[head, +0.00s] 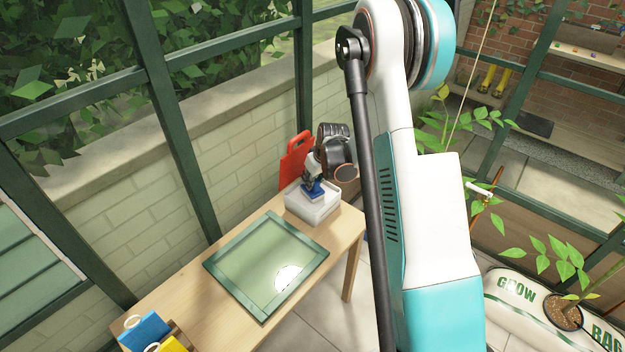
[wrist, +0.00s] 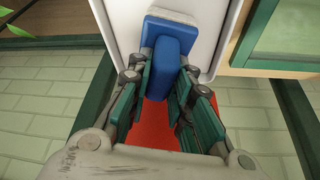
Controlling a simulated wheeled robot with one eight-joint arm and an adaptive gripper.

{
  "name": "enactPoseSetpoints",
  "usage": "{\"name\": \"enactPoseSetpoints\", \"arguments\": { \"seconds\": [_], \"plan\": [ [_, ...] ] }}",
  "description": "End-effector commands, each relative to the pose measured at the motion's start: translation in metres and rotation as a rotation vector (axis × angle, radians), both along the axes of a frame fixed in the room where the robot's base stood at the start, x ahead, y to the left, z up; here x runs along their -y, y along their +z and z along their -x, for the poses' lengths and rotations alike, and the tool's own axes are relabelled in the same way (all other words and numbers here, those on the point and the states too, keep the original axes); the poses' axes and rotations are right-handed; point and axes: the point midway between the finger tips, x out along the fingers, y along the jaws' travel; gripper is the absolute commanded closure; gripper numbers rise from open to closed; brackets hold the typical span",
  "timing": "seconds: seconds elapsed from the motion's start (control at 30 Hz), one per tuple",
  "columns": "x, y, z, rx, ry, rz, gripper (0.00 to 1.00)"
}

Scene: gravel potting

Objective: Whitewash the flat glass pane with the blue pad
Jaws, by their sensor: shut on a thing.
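My gripper (head: 314,176) is shut on the blue pad (head: 312,190), at the far end of the wooden table. The wrist view shows my gripper's fingers (wrist: 163,78) on both sides of the pad's blue handle (wrist: 162,66). The pad is over or inside a white tray (head: 318,215); I cannot tell whether it touches the bottom. The flat glass pane (head: 255,255) lies in a green frame on the table, nearer than the tray. It looks clear and greenish, with a bright white patch near its right corner that may be glare.
A red panel (head: 294,155) stands behind the tray. A blue item (head: 146,331) and a yellow item (head: 173,345) with pale loops sit at the table's near left end. A brick wall and green posts border the table's far side. Bare wood (head: 185,295) shows left of the pane.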

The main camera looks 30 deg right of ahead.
Motion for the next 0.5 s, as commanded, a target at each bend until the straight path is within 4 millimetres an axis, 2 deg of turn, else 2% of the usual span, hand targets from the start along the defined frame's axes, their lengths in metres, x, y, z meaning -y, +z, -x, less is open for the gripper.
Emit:
{"name": "enactPoseSetpoints", "arguments": {
  "seconds": [0.5],
  "plan": [
    [0.0,0.04,0.0,0.002,0.0,0.0,0.99]
  ]
}}
